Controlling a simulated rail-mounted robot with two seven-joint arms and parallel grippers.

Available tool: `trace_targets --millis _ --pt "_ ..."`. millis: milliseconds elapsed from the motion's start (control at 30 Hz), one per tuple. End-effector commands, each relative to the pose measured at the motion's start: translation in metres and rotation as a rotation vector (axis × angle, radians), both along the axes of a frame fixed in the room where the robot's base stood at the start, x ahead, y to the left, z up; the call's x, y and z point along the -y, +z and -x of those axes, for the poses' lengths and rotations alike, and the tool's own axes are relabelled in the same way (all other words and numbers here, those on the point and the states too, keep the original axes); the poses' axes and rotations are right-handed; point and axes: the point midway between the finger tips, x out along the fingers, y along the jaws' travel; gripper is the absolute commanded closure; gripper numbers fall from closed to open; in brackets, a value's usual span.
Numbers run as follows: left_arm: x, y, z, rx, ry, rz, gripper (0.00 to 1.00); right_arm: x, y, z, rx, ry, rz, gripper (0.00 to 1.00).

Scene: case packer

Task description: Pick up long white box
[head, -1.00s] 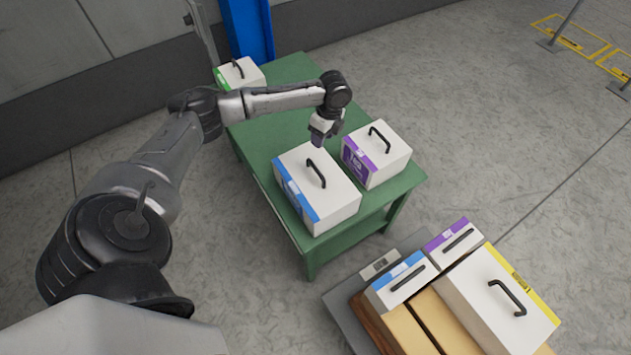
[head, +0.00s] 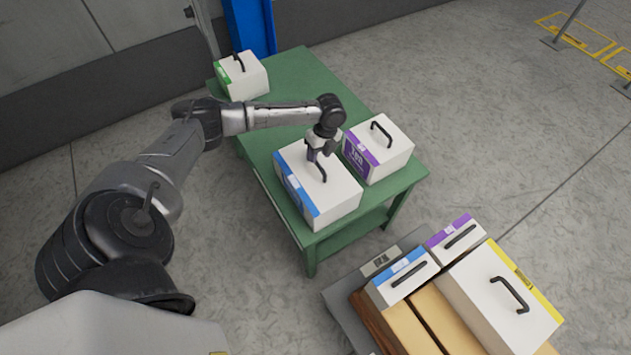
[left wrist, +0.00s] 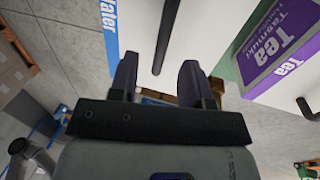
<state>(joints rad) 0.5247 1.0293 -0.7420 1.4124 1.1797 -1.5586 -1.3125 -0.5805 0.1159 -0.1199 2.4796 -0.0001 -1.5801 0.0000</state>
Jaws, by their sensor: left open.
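A white box with a blue stripe and a black handle (head: 335,200) sits on the green table. It also shows in the left wrist view (left wrist: 140,28), with part of the word "Water" on its stripe. My left gripper (head: 315,157) is open above this box, at the far end of its handle. In the left wrist view the black handle (left wrist: 168,35) lies in line with the gap between the fingers of this gripper (left wrist: 158,78). I cannot tell whether the fingers reach around it. My right gripper is not in view.
A purple-striped tea box (head: 390,160) stands close beside the blue-striped one. A green-striped box (head: 245,78) is at the far end of the green table (head: 300,75). Several boxes, including a yellow-striped one (head: 485,300), are stacked at lower right. The table's far middle is clear.

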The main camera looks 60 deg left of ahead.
Motion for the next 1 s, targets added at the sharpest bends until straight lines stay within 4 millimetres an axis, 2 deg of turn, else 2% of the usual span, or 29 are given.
trace_targets --millis 267,567,833,1000 --pt "-0.001 -0.013 0.002 -0.001 0.0 0.0 0.56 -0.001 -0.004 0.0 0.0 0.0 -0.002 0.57" --pt "-0.002 -0.05 0.008 -0.002 0.001 -0.002 0.56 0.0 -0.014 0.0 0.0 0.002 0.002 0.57" --pt "-0.001 -0.053 0.009 0.0 0.0 -0.001 0.56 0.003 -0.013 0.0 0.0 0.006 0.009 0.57" --pt "-0.002 -0.053 0.009 0.0 0.0 -0.001 0.72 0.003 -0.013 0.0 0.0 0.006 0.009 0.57"
